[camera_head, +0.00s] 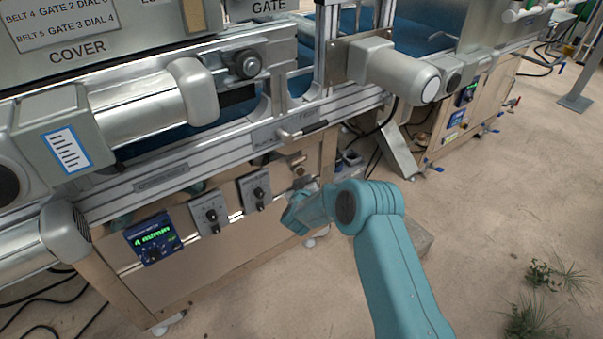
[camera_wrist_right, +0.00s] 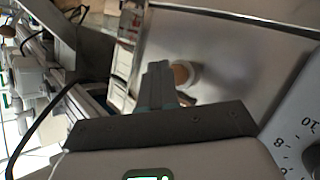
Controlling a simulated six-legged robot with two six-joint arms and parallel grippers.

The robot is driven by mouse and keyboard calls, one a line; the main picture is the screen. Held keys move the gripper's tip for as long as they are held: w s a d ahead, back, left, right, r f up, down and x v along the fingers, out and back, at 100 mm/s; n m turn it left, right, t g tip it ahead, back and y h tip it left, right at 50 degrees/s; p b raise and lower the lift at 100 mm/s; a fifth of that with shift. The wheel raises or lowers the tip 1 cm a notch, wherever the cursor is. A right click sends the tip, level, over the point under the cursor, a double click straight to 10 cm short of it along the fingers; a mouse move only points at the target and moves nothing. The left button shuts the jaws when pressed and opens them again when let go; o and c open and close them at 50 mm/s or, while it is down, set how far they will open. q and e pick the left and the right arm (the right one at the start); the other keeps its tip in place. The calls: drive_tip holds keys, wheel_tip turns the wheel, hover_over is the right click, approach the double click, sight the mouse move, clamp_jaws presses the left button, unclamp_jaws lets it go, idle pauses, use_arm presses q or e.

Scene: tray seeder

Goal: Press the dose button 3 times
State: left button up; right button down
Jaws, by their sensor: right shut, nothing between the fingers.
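The dose button appears as a small tan round knob (camera_wrist_right: 181,75) with a pale collar in the right wrist view. It sits on the machine's flat front panel. My right gripper (camera_wrist_right: 158,78) has its fingers together and empty, with the tips just beside the knob and partly in front of it. I cannot tell whether they touch. In the head view my right gripper (camera_head: 306,188) is at the right end of the front panel, just below a small brown round part (camera_head: 300,171). My left gripper is not in view.
Left of my right gripper are two dial boxes (camera_head: 211,214) (camera_head: 256,190) and a speed display (camera_head: 153,239). A metal handle (camera_head: 300,133) sticks out from the rail above. A grey motor (camera_head: 400,72) overhangs at upper right. The floor at right is mostly clear.

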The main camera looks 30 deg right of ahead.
drive_tip(key=shift+w, duration=0.2)
idle(0.4)
drive_tip(key=shift+w, duration=0.25)
drive_tip(key=shift+w+b, duration=0.45)
idle(0.5)
drive_tip(key=shift+s, duration=0.1)
drive_tip(key=shift+s+p, duration=0.4)
drive_tip(key=shift+s, duration=0.35)
drive_tip(key=shift+s, duration=0.1)
drive_tip(key=s+p, duration=0.1)
drive_tip(key=s, duration=0.3)
drive_tip(key=shift+s+d+p, duration=0.2)
drive_tip(key=shift+s+p, duration=0.15)
drive_tip(key=shift+s, duration=0.05)
